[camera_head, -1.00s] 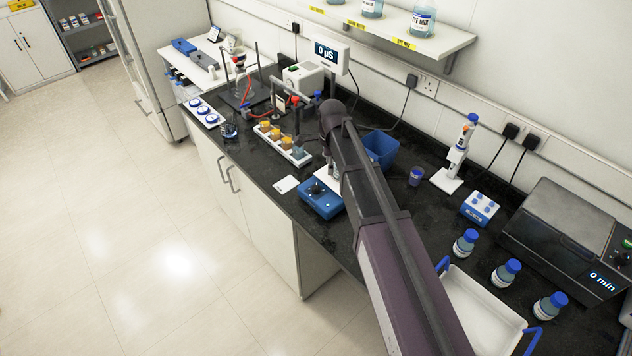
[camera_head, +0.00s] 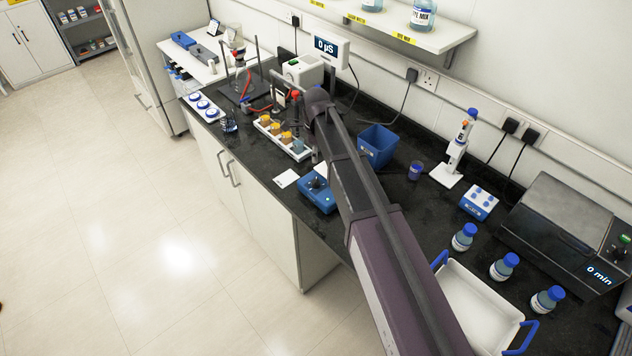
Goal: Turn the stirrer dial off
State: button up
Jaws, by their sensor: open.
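The stirrer (camera_head: 322,203) is a low blue box near the front edge of the bench, partly covered by my arm. Its black dial (camera_head: 316,185) faces up on its front part, and a small green light shows beside it. A white top plate shows only in part behind my arm. My gripper (camera_head: 316,156) points down just behind the dial, beyond it in the picture. Its fingers are small and partly hidden by my wrist. It is open, and I see nothing held in it. I cannot tell whether it touches anything.
A white rack with orange-capped vials (camera_head: 284,137) stands left of my gripper. A blue bin (camera_head: 377,146) stands to the right. A white card (camera_head: 286,178) lies left of the stirrer. A white tray (camera_head: 478,305) and several blue-capped bottles stand at the lower right.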

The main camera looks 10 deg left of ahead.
aim_at(316, 180)
jog(key=shift+f+b, duration=6.45)
jog(key=shift+f, duration=0.15)
jog(key=shift+c, duration=0.2)
grip_shut()
